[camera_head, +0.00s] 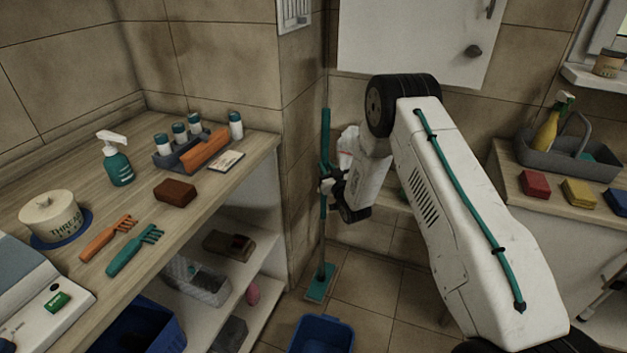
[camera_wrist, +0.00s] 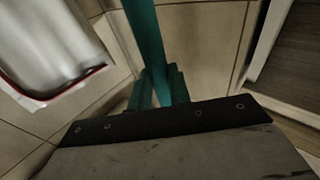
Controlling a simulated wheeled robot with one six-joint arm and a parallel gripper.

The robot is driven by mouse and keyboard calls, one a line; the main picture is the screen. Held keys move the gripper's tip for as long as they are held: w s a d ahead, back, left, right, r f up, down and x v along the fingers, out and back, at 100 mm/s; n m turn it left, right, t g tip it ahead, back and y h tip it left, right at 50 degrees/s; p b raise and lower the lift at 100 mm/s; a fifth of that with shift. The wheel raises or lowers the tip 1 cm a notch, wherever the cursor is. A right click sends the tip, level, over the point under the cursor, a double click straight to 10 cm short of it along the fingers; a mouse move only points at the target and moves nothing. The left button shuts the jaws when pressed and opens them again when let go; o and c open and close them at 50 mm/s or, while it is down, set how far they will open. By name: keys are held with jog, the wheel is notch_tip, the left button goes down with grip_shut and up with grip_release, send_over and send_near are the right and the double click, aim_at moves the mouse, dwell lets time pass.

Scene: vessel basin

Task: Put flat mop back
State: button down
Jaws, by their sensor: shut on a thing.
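The flat mop has a long teal pole (camera_head: 325,140) and a flat teal head (camera_head: 320,283). It stands nearly upright in the wall corner, its head low over the tiled floor; I cannot tell if it touches. My gripper (camera_head: 326,184) is shut on the pole around its middle, seen from the side in the head view. In the wrist view the teal pole (camera_wrist: 146,35) runs from the top edge down to the gripper. The dark-edged grey gripper body fills the bottom of that view and hides the lower pole.
A blue bucket (camera_head: 322,335) stands near the mop head. A wooden counter (camera_head: 235,171) with bottles and brushes is at left, with shelves below. A white cabinet (camera_head: 400,40) hangs behind my arm. A white, red-edged object (camera_wrist: 50,45) is close by at upper left.

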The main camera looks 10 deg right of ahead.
jog(key=w+a, duration=0.4)
jog(key=a, duration=0.1)
notch_tip(320, 180, down, 7)
dwell(0.8)
jog(key=shift+a, duration=0.1)
jog(key=shift+f, duration=0.1)
jog(key=c, duration=1.3)
grip_release()
jog(key=shift+s, duration=0.1)
